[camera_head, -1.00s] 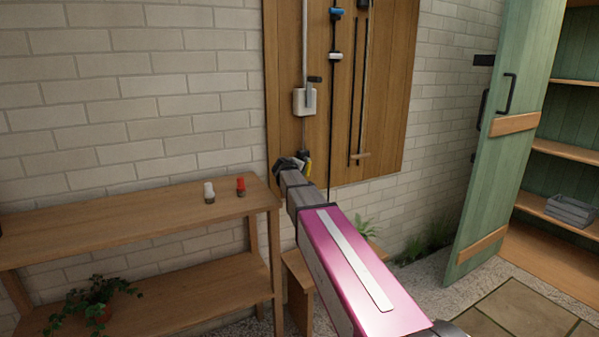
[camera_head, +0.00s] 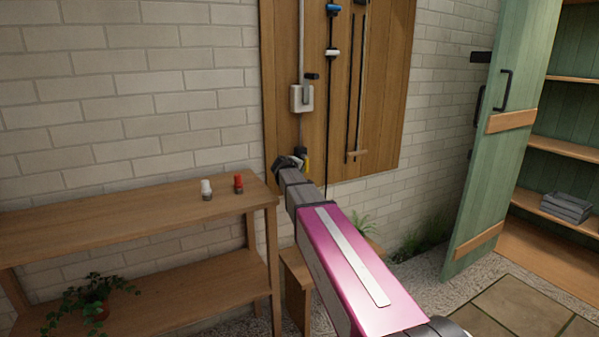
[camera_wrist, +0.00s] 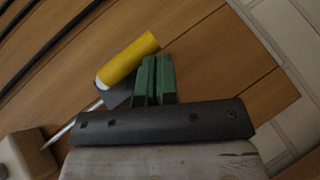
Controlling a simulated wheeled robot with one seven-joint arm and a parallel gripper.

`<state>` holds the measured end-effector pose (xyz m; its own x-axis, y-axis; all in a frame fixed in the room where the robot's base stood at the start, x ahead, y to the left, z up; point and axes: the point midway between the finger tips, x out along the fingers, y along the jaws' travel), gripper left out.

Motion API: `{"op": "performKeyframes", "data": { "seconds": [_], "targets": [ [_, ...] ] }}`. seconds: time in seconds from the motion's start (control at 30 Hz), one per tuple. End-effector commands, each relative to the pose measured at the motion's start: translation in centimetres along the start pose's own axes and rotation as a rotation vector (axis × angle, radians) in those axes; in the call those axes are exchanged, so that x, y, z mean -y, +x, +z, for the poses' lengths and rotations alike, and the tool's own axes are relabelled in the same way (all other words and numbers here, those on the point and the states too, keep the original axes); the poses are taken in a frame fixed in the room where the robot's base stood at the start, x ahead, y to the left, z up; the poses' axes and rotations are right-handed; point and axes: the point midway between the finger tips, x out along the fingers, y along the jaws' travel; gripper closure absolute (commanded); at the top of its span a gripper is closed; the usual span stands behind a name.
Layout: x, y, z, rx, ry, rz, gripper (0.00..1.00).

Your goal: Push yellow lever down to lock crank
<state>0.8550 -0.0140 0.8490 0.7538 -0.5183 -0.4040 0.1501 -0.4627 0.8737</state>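The yellow lever handle (camera_wrist: 130,58) lies diagonally just left of my fingertips in the wrist view. A metal rod runs from it down-left toward a pale box (camera_wrist: 27,157). The white crank box (camera_head: 296,99) with a dark handle (camera_head: 312,76) is above on the board.
A wooden board (camera_head: 385,110) carries rods with blue and white fittings. A wooden bench (camera_head: 110,215) with red and white small items stands left. A small stool (camera_head: 296,290) is under my arm. A green door (camera_head: 500,150) stands open right.

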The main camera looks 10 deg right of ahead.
Motion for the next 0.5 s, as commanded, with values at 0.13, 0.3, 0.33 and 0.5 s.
{"op": "performKeyframes", "data": {
  "seconds": [0.13, 0.3, 0.33, 0.5],
  "targets": [
    [0.0, -0.5, 0.1, 0.003, 0.001, -0.001, 1.0],
    [0.1, -3.2, 0.2, 0.001, 0.0, -0.001, 1.0],
    [0.1, -3.7, 0.2, 0.001, 0.0, 0.0, 1.0],
    [0.0, -7.1, 0.2, -0.001, 0.0, 0.0, 1.0]
  ]
}}
